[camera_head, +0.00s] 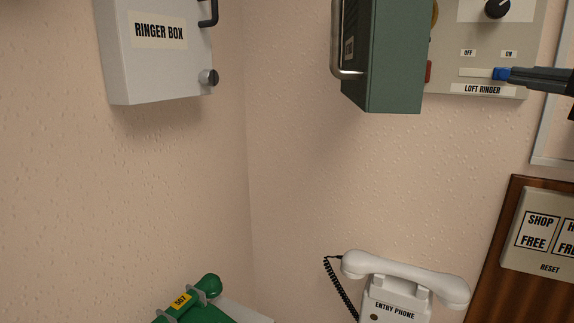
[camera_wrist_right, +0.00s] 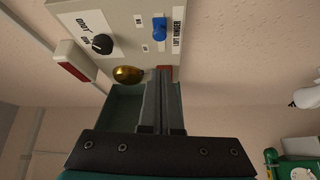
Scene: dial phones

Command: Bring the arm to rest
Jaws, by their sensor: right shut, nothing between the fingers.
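My right gripper (camera_head: 512,76) comes in from the right edge in the head view. Its fingers are shut with nothing between them. The tips are beside the blue slider knob (camera_head: 500,73) on the grey loft ringer panel (camera_head: 445,70). The knob sits at the right end of its slot, under the ON label. In the right wrist view the shut fingers (camera_wrist_right: 165,75) point toward the panel, and the blue knob (camera_wrist_right: 159,28) shows beyond the tips with a gap in the picture. I cannot tell if they touch. My left gripper is not in view.
A green box door (camera_head: 385,60) with a metal handle juts out left of the panel. A grey ringer box (camera_head: 155,60) is on the left wall. Below are a white entry phone (camera_head: 400,290), a green phone (camera_head: 205,300) and a wooden board (camera_head: 500,290). The middle wall is clear.

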